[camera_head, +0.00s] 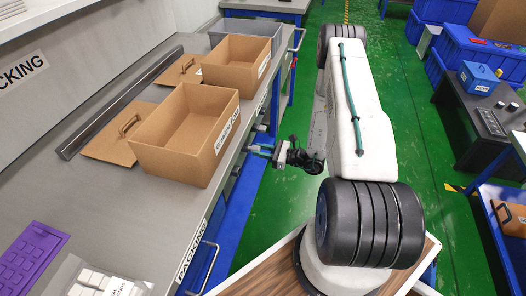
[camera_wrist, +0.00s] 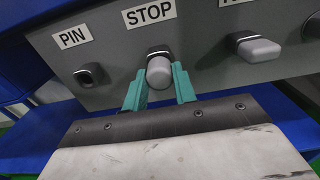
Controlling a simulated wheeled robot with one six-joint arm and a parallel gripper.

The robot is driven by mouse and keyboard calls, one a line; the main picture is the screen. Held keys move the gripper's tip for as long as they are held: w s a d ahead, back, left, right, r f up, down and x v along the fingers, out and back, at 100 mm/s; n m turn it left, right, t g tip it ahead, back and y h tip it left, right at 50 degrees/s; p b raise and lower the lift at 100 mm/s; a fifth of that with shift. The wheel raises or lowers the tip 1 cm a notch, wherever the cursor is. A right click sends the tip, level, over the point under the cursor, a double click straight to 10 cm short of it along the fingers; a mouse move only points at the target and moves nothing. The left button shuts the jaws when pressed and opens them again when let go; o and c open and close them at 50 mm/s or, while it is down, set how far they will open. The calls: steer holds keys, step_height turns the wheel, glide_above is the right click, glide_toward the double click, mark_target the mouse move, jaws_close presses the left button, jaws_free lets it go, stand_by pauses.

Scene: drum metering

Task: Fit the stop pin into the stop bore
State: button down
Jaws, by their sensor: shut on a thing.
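The stop pin (camera_wrist: 159,74), a light grey rounded piece, is between the two teal fingers of my gripper (camera_wrist: 159,88) in the wrist view. My gripper is shut on it. The pin is directly in front of the dark collar of the stop bore (camera_wrist: 158,52), under the STOP label (camera_wrist: 149,13). The bore's opening is hidden behind the pin, and I cannot tell how deep the pin sits. To the left, under the PIN label (camera_wrist: 72,37), a dark square socket (camera_wrist: 89,75) shows an open hole. In the head view my gripper (camera_head: 262,149) is at the bench's front side.
The grey panel (camera_wrist: 210,80) carries a grey knob (camera_wrist: 258,50) to the right of the pin. In the head view, open cardboard boxes (camera_head: 182,158) stand on the packing bench (camera_head: 100,210) above my gripper. Green floor (camera_head: 285,215) is open to the right.

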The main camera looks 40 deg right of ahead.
steer(key=shift+w+a, duration=0.3)
steer(key=shift+w, duration=0.05)
steer(key=c, duration=1)
jaws_free()
steer(key=shift+c, duration=0.2)
steer(key=v, duration=0.7)
steer(key=shift+s+d, duration=0.2)
steer(key=shift+s, duration=0.1)
